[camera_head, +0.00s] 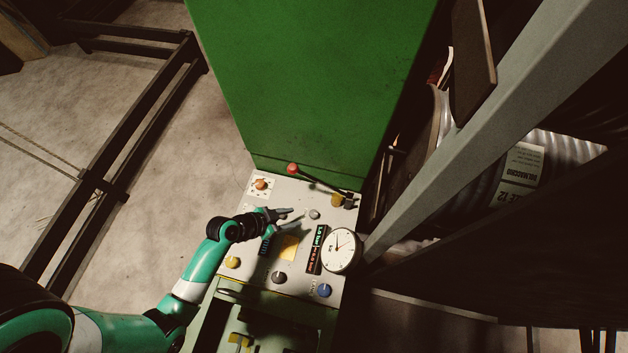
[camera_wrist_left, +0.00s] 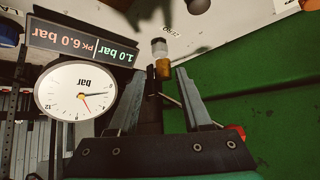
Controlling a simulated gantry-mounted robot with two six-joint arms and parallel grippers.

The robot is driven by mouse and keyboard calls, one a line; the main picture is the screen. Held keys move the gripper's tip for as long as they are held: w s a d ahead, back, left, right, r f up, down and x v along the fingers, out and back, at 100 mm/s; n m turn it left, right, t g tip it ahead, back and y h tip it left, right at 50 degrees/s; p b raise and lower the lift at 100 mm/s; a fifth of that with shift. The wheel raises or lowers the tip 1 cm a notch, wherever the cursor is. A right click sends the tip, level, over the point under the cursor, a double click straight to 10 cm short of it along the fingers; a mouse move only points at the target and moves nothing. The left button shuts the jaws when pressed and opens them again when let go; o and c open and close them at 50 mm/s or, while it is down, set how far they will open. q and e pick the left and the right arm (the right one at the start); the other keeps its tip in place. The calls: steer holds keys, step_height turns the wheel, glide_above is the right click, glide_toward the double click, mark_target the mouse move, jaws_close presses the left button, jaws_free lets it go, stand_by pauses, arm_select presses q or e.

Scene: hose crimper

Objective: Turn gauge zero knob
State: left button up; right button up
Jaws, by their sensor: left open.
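The panel's round white gauge (camera_head: 341,250) has a dark needle and a red one; it is also large at the left of the left wrist view (camera_wrist_left: 76,92). A small grey knob (camera_head: 314,214) stands on the panel above the gauge; in the left wrist view a silver-capped knob (camera_wrist_left: 159,47) appears beyond the fingertips. I see no contact, and nothing is between the fingers.
A lever with a red ball (camera_head: 293,169) and brass base (camera_head: 338,200) stands above the gripper. The panel carries an orange knob (camera_head: 261,184), yellow knob (camera_head: 232,262), black knob (camera_head: 279,277), blue knob (camera_head: 323,290) and digital display (camera_head: 317,249). A green cabinet (camera_head: 310,80) rises behind.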

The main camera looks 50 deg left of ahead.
mark_target(313, 214)
arm_select(q)
steer(key=b+x, duration=0.2)
steer(key=x, duration=0.8)
steer(key=shift+r, duration=0.1)
arm_select(e)
step_height(313, 214, down, 4)
steer(key=shift+r, duration=0.15)
arm_select(q)
jaws_close()
